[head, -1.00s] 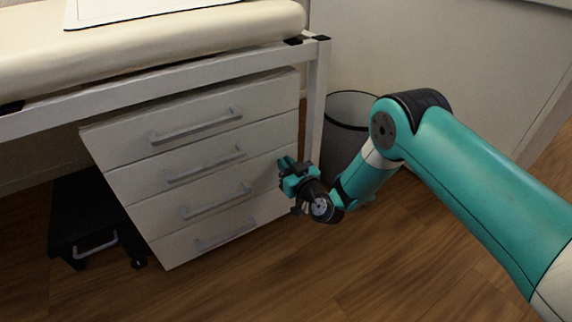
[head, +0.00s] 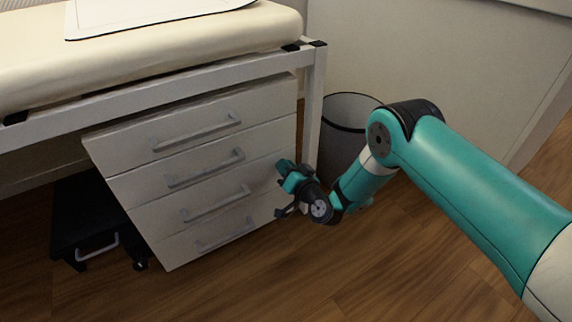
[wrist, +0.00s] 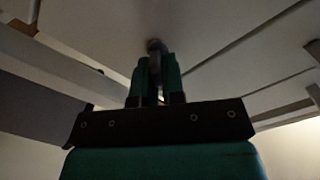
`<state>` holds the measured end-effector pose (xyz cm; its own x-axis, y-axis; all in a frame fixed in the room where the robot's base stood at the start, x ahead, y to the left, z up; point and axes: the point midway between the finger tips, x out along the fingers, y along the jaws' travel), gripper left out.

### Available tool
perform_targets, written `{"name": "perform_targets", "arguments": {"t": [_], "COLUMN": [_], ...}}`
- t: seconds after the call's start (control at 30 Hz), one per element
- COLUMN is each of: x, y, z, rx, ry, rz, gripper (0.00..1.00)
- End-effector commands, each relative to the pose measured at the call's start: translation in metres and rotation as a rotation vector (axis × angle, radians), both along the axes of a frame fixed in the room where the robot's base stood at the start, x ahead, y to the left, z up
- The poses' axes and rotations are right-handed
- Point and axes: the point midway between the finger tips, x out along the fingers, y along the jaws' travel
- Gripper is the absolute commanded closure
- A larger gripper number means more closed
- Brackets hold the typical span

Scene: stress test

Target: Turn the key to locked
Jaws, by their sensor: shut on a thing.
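The key (wrist: 155,47) shows in the wrist view as a small dark grey rounded piece at the face of the white drawer cabinet (head: 228,156). My gripper (wrist: 157,68) is shut on it, with one teal finger on each side. In the head view my gripper (head: 282,172) is at the right edge of the drawer front, and its own body hides the key and lock there. The wrist view is dark, so I cannot read any lock marking or the key's exact angle.
The cabinet's several drawers with grey handles (head: 205,168) look closed. A padded bench (head: 150,50) on a white frame stands over it, its leg (head: 312,115) close behind my gripper. A dark bin (head: 345,130) stands behind my arm. The wooden floor (head: 370,270) in front is clear.

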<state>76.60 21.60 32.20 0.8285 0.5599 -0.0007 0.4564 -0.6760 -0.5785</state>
Motion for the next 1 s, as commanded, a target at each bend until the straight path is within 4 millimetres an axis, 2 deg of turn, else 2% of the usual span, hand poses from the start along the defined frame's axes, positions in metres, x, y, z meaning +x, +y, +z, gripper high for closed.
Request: {"name": "perform_targets", "arguments": {"t": [0.6,1.0], "x": [0.0040,0.0050], "y": [-0.0044,-0.0051], "z": [-0.0047,-0.0075], "rx": [0.480,0.716], "ry": [0.320,0.477], "rz": [-0.002,-0.002], "gripper": [1.00,1.00]}}
